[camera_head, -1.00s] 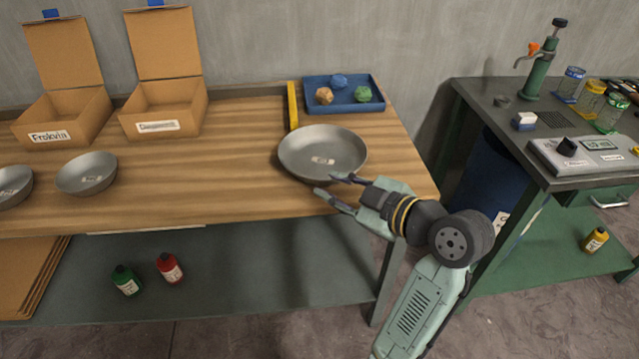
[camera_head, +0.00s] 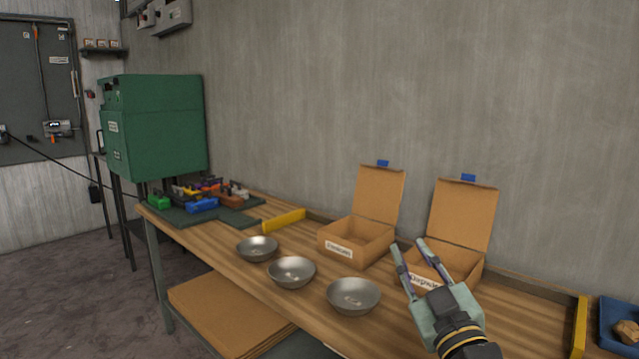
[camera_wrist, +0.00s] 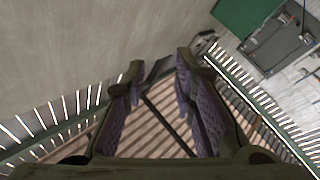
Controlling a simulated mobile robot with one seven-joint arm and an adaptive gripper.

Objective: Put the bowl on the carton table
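Three grey metal bowls stand in a row on the wooden table in the head view: a left bowl (camera_head: 257,249), a middle bowl (camera_head: 291,272) and a right bowl (camera_head: 353,296). The wooden table (camera_head: 235,275) bears two open cartons, a left carton (camera_head: 357,246) and a right carton (camera_head: 455,262). My gripper (camera_head: 407,243) is raised in front of the right carton, to the right of the bowls. Its fingers are apart, with nothing between them; the wrist view also shows the gripper (camera_wrist: 160,64) open and empty.
A dark green mat (camera_head: 225,218) with colourful parts lies at the table's left end, beside a yellow bar (camera_head: 284,220). A green cabinet (camera_head: 155,128) stands beyond. Cardboard sheets (camera_head: 225,312) lie below the tabletop. A blue tray (camera_head: 620,318) is at the right edge.

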